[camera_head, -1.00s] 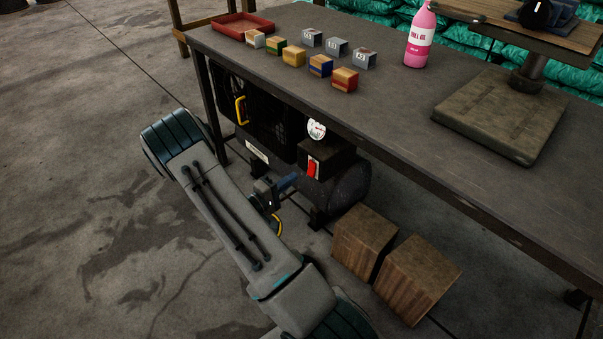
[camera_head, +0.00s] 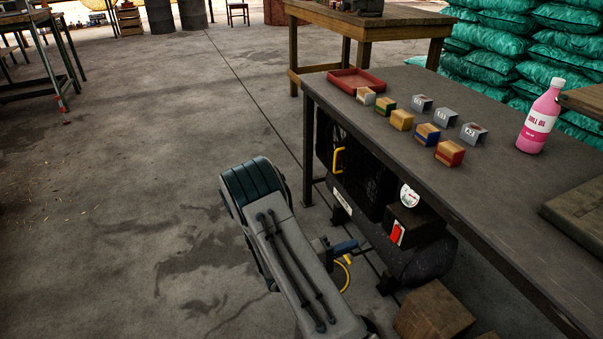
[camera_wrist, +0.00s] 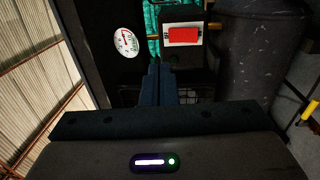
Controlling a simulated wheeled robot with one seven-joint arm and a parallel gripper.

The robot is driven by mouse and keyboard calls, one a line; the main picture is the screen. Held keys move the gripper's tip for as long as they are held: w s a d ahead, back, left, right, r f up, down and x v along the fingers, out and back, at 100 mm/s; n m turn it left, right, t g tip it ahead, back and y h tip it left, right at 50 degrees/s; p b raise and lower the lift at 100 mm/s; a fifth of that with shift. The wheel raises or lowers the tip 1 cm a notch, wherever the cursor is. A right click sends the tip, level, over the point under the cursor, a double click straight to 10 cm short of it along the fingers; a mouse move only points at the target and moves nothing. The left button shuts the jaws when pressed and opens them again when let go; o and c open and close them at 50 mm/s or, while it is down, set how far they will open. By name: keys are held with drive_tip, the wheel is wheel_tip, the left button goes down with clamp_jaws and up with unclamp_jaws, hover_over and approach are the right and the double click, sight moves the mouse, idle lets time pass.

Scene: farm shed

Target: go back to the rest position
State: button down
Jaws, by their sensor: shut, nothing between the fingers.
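My gripper (camera_wrist: 161,68) shows in the wrist view with its dark fingers together and nothing between them. It points toward the machine under the table, where a red switch (camera_wrist: 183,34) and a round white gauge (camera_wrist: 126,41) show. In the head view my arm hangs low in front of the table, and my gripper (camera_head: 352,246) shows partly past it, beside the compressor (camera_head: 420,258). My gripper is below the tabletop and apart from the things on it.
The dark table (camera_head: 490,187) bears a red tray (camera_head: 356,80), several small coloured blocks (camera_head: 402,119), grey numbered pieces (camera_head: 447,117) and a pink bottle (camera_head: 539,120). Open floor (camera_head: 110,190) lies to the left. Green sacks (camera_head: 520,45) are stacked behind.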

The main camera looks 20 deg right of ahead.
drive_tip(key=s+a+r+m+g+y+p, duration=0.1)
drive_tip(key=s+r+m+g+y+p, duration=0.15)
drive_tip(key=s+r+y+p, duration=0.7)
drive_tip(key=s+a+r+m+g+h+p, duration=0.15)
drive_tip(key=r+g+p, duration=0.3)
drive_tip(key=r, duration=1.15)
drive_tip(key=s+a+r+t+y+p, duration=0.2)
drive_tip(key=a+r+y+p, duration=0.1)
drive_tip(key=r, duration=0.5)
drive_tip(key=s+a+r+n+t+y+p, duration=0.1)
drive_tip(key=s+a+r+t+y+p, duration=0.2)
drive_tip(key=r+p, duration=0.4)
drive_tip(key=s+a+r+n+t+y+p, duration=0.1)
drive_tip(key=a+r+y+p, duration=0.3)
drive_tip(key=r, duration=0.7)
drive_tip(key=shift+s+a+t+y+p, duration=0.4)
drive_tip(key=shift+s+a+t+p, duration=0.35)
drive_tip(key=shift+a+p, duration=0.3)
